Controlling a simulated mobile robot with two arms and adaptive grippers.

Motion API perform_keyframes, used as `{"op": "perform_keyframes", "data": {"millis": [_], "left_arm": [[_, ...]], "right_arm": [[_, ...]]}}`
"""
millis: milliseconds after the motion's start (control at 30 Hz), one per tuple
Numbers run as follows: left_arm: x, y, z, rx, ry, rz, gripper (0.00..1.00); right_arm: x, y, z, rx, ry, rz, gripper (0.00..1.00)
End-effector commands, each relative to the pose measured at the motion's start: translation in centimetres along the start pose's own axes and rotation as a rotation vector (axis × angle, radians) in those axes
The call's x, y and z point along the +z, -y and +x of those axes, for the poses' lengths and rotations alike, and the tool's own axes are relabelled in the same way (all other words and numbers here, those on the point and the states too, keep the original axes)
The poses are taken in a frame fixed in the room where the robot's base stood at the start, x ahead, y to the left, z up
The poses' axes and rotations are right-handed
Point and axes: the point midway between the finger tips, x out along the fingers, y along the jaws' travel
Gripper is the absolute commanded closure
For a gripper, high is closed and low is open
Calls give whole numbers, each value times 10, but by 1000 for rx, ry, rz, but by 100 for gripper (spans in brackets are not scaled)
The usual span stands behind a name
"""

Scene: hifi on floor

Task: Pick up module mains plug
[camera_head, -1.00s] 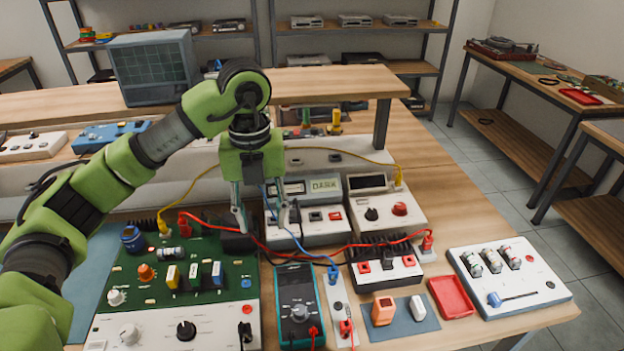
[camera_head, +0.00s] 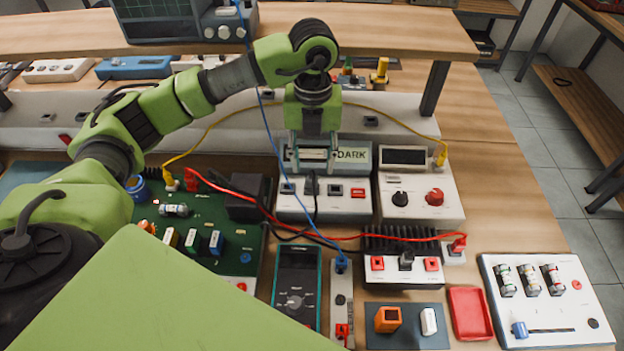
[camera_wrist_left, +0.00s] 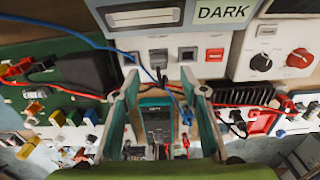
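A small dark plug (camera_head: 312,187) with a black cord sits at the front of the white module labelled DARK (camera_head: 350,208). It looks like the mains plug, though no label confirms this. It also shows in the left wrist view (camera_wrist_left: 158,60), with its cord hanging down. My left gripper (camera_head: 313,166) is open and empty, in front of the DARK module's display and near the plug. In the left wrist view the two fingers (camera_wrist_left: 164,88) stand apart, with the plug above and between their tips. My right gripper is not in view.
Red and black leads cross the bench, and a blue wire (camera_head: 262,110) hangs near the gripper. A multimeter (camera_head: 297,285) and a heatsink module (camera_head: 400,275) lie in front. A wooden shelf (camera_head: 400,30) runs above.

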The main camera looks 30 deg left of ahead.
Motion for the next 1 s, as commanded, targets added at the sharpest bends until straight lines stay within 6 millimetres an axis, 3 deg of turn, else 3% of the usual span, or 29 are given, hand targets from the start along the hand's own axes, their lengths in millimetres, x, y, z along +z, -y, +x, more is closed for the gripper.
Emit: {"op": "perform_keyframes", "data": {"millis": [200,500,767,800,933,1000], "left_arm": [[0,-2,14,2,-2,-1,60],[0,-4,56,1,0,-1,60],[0,-3,61,0,1,-1,60],[0,-3,61,0,1,-1,63],[0,-3,60,0,1,0,97],[0,-3,60,0,1,0,99]], "right_arm": [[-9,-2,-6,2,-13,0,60],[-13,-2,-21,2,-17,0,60],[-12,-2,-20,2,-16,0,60],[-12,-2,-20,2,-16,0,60],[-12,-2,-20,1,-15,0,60],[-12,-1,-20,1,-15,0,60]]}}
